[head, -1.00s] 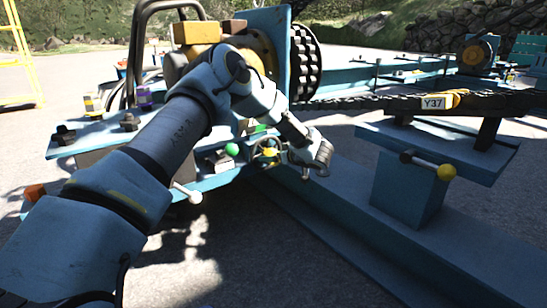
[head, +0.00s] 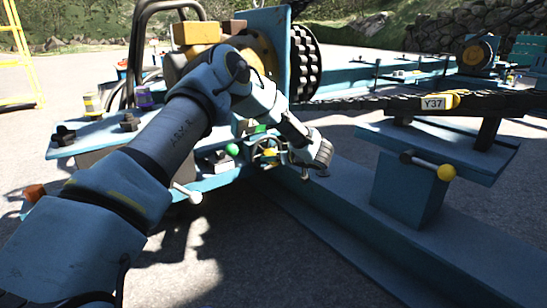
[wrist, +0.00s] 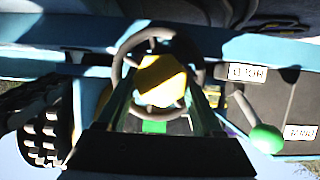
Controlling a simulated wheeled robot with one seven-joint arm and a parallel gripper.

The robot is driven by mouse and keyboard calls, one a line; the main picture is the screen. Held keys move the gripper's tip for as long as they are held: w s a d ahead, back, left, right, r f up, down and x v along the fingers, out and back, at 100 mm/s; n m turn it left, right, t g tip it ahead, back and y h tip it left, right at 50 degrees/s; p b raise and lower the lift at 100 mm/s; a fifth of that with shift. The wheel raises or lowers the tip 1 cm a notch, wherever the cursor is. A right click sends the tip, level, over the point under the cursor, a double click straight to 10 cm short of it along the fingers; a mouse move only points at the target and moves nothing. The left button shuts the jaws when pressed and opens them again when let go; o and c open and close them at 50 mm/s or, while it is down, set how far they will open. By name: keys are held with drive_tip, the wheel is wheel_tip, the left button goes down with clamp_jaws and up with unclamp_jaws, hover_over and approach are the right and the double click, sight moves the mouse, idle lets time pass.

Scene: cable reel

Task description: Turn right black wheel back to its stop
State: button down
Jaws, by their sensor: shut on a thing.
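The black wheel (wrist: 119,72) is a dark ring with spokes and a yellow hub (wrist: 162,80), close up at the middle of the wrist view. My gripper (wrist: 160,95) is at the wheel, its two fingers on either side of the yellow hub and shut on it. In the head view the wheel (head: 257,152) shows small on the blue machine's front, left of my wrist. My gripper's fingers are partly hidden there by my wrist. The wheel's stop cannot be made out.
A green-knobbed lever (wrist: 265,138) stands right beside the wheel in the wrist view, near white label plates (wrist: 248,72). A lever with a white knob (head: 187,193) sticks out at lower left. A yellow-knobbed lever (head: 445,172) is on the blue stand at right.

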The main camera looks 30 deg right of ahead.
drive_tip(key=shift+r+n+h+p, duration=0.25)
drive_tip(key=shift+n+h+p, duration=0.2)
drive_tip(key=shift+p, duration=0.8)
drive_tip(key=shift+f+n+h+p, duration=0.25)
drive_tip(key=shift+n+p, duration=0.15)
drive_tip(key=shift+n, duration=0.15)
drive_tip(key=shift+c, duration=0.2)
unclamp_jaws()
drive_tip(key=shift+a, duration=0.1)
drive_tip(key=a+p+v, duration=0.1)
drive_tip(key=p+v, duration=0.3)
drive_tip(key=v, duration=0.6)
drive_tip(key=shift+s+d+p, duration=0.3)
drive_tip(key=shift+s+d, duration=0.15)
drive_tip(key=shift+d, duration=0.1)
